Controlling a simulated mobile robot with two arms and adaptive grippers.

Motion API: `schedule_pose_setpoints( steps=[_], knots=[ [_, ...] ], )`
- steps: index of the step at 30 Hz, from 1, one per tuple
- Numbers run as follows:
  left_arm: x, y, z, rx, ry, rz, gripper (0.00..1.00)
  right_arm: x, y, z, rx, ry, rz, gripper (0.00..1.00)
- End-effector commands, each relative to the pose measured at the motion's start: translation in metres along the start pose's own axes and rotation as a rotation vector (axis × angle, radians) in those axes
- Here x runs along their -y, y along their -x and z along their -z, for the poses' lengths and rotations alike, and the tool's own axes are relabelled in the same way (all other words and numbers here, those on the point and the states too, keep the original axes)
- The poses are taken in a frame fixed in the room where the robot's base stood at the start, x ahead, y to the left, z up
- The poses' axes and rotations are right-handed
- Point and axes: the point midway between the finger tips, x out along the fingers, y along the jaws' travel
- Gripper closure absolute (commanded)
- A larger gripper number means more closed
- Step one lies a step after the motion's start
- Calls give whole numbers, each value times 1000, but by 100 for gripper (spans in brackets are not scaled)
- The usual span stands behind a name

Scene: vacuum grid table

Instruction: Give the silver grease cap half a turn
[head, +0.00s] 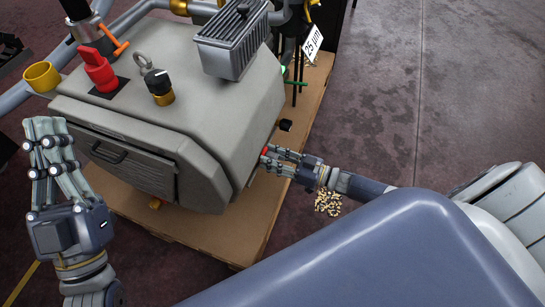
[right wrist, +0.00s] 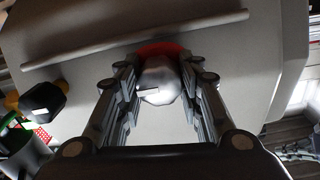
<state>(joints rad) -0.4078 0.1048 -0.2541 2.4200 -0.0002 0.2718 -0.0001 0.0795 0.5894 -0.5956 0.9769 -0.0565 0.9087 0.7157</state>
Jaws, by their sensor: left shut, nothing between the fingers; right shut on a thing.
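The silver grease cap (right wrist: 160,88) shows in the right wrist view as a rounded shiny knob in front of a red ring (right wrist: 160,48) on the grey machine housing. My right gripper (right wrist: 162,92) is shut on the cap, with its fingers on the left and right sides of it. In the head view my right gripper (head: 268,158) reaches to the right side of the machine (head: 225,130), and its fingers hide the cap there; only a bit of red shows at the fingertips. My left gripper (head: 48,135) is raised at the left, away from the machine and holding nothing.
On top of the machine are a red switch handle (head: 98,72), a black knob on a brass base (head: 159,86), a metal ring and a ribbed grey box (head: 232,45). A yellow cup (head: 42,75) stands at the left.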

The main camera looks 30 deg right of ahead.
Motion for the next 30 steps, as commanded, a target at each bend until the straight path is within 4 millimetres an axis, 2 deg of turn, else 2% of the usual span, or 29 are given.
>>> schedule_pose_setpoints(
  steps=[11,12,15,25,30],
  knots=[
    [0,0,0,2,-1,0,100,0,1,-1,3,-5,-2,90],
    [0,0,0,2,-1,0,100,0,1,-1,3,-5,-2,64],
    [0,0,0,2,-1,0,100,0,1,-1,3,-5,-1,45],
    [-1,1,-1,5,2,-1,100,0,1,0,1,-4,0,45],
    [0,0,-1,4,2,-1,100,0,19,-1,3,-5,-1,45]
  ],
)
